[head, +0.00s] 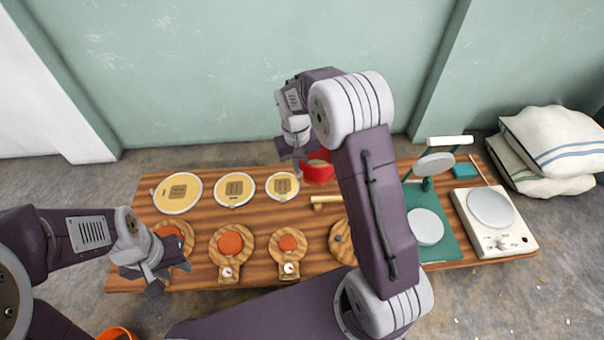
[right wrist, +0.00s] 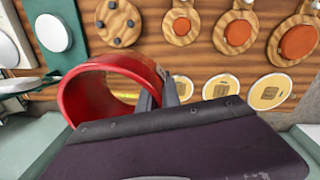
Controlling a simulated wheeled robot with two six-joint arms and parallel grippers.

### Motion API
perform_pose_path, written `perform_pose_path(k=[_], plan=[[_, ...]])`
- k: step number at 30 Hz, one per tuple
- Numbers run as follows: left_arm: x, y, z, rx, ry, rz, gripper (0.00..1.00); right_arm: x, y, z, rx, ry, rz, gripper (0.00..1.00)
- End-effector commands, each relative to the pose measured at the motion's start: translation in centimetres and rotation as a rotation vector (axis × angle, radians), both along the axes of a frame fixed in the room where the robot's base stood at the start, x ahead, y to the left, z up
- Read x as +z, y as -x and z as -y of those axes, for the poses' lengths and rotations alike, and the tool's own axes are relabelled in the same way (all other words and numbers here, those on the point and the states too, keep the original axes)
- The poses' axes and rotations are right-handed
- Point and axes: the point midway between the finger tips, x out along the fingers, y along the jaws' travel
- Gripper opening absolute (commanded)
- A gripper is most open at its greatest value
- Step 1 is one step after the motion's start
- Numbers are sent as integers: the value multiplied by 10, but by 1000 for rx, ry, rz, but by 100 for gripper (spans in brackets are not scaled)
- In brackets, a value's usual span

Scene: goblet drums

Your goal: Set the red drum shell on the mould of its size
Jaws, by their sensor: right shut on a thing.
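The red drum shell (head: 318,172) is a short open ring in my right gripper (head: 299,157), over the back of the table. In the right wrist view the shell (right wrist: 84,100) lies tilted with its opening showing, and the right fingers (right wrist: 163,97) are shut on its wall. Three wooden moulds with orange-red round pads stand along the front: a left one (head: 185,234), a middle one (head: 231,243) and a right one (head: 288,243). My left gripper (head: 168,280) is open and empty at the left mould, partly covering it.
Three cream discs (head: 178,193) lie along the back left. A pegged wooden disc (head: 340,243) is partly behind my right arm. A wooden-handled tool (head: 325,199), a green stand (head: 437,247) and a white hotplate-like device (head: 508,243) are further right.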

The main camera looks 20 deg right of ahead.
Motion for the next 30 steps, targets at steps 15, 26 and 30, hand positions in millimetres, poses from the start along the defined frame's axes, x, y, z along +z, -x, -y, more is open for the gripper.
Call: perform_pose_path(k=[15,26,30], plan=[[8,0,0,0,0,0,36,-74,-50,-30,206,0,-6,0],[20,0,0,0,0,0,36,-193,20,-99,528,2,-12,0],[23,0,0,0,0,0,36,-225,60,-107,600,0,-10,0]])
